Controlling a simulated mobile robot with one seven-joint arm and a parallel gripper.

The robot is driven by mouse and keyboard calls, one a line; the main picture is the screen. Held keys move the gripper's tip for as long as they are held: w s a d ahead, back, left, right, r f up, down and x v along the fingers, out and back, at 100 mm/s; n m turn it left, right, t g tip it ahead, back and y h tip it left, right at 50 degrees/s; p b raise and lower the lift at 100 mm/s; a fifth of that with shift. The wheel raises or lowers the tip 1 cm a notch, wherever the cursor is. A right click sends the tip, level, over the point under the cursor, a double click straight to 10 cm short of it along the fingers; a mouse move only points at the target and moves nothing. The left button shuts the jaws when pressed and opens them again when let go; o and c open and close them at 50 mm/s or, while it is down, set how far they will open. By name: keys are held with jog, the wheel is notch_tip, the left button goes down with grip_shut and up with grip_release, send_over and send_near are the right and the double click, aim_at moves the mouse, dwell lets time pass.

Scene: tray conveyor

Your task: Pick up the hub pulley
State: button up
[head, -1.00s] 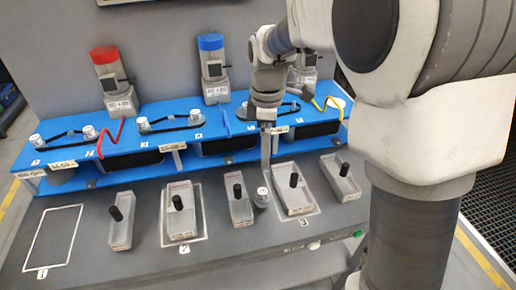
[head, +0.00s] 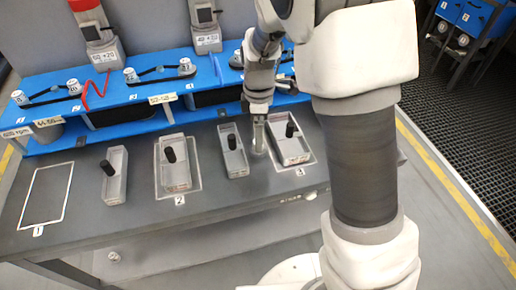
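I cannot tell for certain which piece is the hub pulley. A small round grey-white piece (head: 113,257) like a pulley lies on the floor in front of the bench at lower left. My gripper (head: 258,148) points down over the bench, between two grey trays (head: 239,172) (head: 303,158) with black knobs. Its fingers show as one narrow grey shape, so their gap and anything between them are hidden. More pale pulleys (head: 20,97) (head: 73,87) (head: 130,76) (head: 186,66) sit on the blue shelf, linked in pairs by black belts.
Two more knobbed trays (head: 115,187) (head: 179,183) stand on the grey bench (head: 90,222). White outline 1 (head: 35,209) at the left is empty. The blue shelf (head: 110,103) rises behind. My arm hides the bench's right part. Floor is clear at right.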

jog(key=f, duration=0.2)
jog(key=f+b, duration=0.1)
jog(key=f, duration=0.1)
jog(key=shift+s+f, duration=0.2)
jog(key=shift+f, duration=0.1)
jog(key=shift+r, duration=0.1)
jog(key=c, duration=1.5)
